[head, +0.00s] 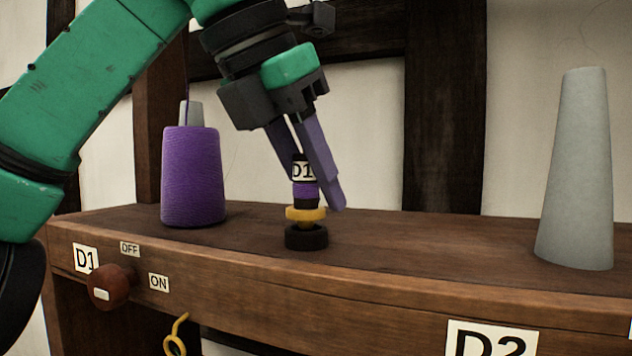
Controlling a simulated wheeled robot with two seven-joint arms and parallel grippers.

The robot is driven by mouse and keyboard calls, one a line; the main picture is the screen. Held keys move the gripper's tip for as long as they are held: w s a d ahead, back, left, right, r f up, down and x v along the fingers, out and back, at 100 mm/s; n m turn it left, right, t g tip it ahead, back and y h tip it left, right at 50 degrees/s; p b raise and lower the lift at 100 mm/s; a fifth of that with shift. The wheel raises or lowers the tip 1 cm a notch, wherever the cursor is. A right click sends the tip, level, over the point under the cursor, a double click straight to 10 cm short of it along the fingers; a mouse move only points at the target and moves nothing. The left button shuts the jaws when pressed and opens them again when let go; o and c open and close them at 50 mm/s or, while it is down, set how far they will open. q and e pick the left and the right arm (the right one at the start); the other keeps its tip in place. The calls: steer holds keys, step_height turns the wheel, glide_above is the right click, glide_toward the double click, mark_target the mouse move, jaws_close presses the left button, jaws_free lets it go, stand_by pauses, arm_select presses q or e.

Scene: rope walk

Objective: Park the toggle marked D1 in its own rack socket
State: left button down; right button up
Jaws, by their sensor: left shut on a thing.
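The toggle marked D1 (303,171) has a white label with black letters, a purple band and a dark lower part. It stands about upright over the wooden shelf (420,235). My left gripper (315,186) comes down from above, tilted, and its two purple-grey fingers are shut on the toggle. Below the toggle are a yellow ring (306,214) and a black round base (306,237) on the shelf top. I cannot tell whether the ring belongs to the toggle or to the base. My right gripper is not in view.
A purple thread cone (194,178) stands left of the toggle, and a bare grey cone (577,175) stands far right. The shelf front carries a D1 sign (86,259), a brown knob (110,287) between OFF and ON, a yellow hook (176,336) and a D2 sign (490,341).

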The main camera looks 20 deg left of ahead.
arm_select(q)
steer(key=shift+f+b, duration=0.35)
steer(key=shift+f, duration=0.1)
steer(key=c, duration=0.9)
jaws_free()
steer(key=shift+c, duration=0.2)
